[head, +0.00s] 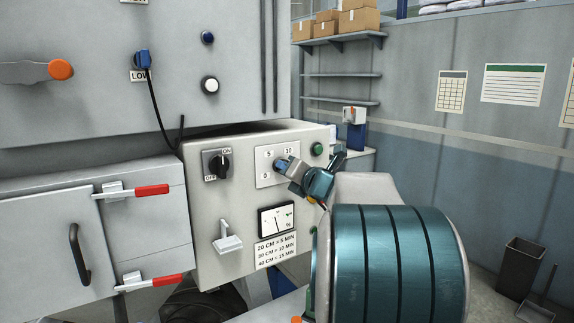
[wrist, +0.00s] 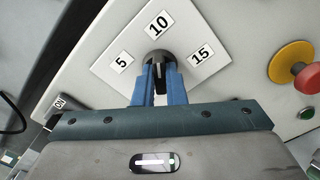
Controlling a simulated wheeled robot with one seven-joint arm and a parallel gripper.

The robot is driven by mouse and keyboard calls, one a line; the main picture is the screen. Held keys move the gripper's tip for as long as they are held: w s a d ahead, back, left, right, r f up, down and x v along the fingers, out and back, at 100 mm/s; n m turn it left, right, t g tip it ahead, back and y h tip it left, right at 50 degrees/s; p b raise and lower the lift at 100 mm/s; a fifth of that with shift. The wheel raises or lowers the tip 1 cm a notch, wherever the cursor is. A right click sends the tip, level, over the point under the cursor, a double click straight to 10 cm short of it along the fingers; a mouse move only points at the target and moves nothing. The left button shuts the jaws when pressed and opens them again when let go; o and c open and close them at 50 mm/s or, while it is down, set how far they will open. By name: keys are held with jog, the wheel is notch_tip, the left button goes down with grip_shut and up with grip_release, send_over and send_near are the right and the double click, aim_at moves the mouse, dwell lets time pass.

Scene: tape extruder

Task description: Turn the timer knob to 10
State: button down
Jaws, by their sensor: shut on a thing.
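The timer knob (wrist: 158,57) is a dark knob on a light plate (wrist: 122,40) marked 5, 10 and 15 in the wrist view. My gripper (wrist: 160,75) has its two blue fingers shut on the knob, which hides much of it. The light pointer line on the knob, partly seen, faces the 10 label (wrist: 158,24). In the head view my gripper (head: 283,164) is at the timer plate (head: 265,161) on the control panel, covering the knob; labels 0, 5 and 10 show there, and the 15 side is hidden.
An ON/OFF switch (head: 219,164) is left of the timer, and a gauge (head: 277,219) and a grey lever (head: 228,237) are below. A green button (head: 318,149) is to the right. A red stop button (wrist: 305,77) on yellow shows at right in the wrist view.

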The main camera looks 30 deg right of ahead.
jog(key=shift+f+m, duration=0.2)
jog(key=shift+m, duration=0.1)
jog(key=c, duration=1.5)
grip_release()
jog(key=shift+r, duration=0.1)
jog(key=shift+s, duration=0.1)
jog(key=s, duration=0.4)
jog(key=s+b, duration=0.1)
jog(key=s, duration=0.4)
jog(key=s+d+b, duration=0.1)
jog(key=s, duration=0.3)
jog(key=shift+s, duration=0.3)
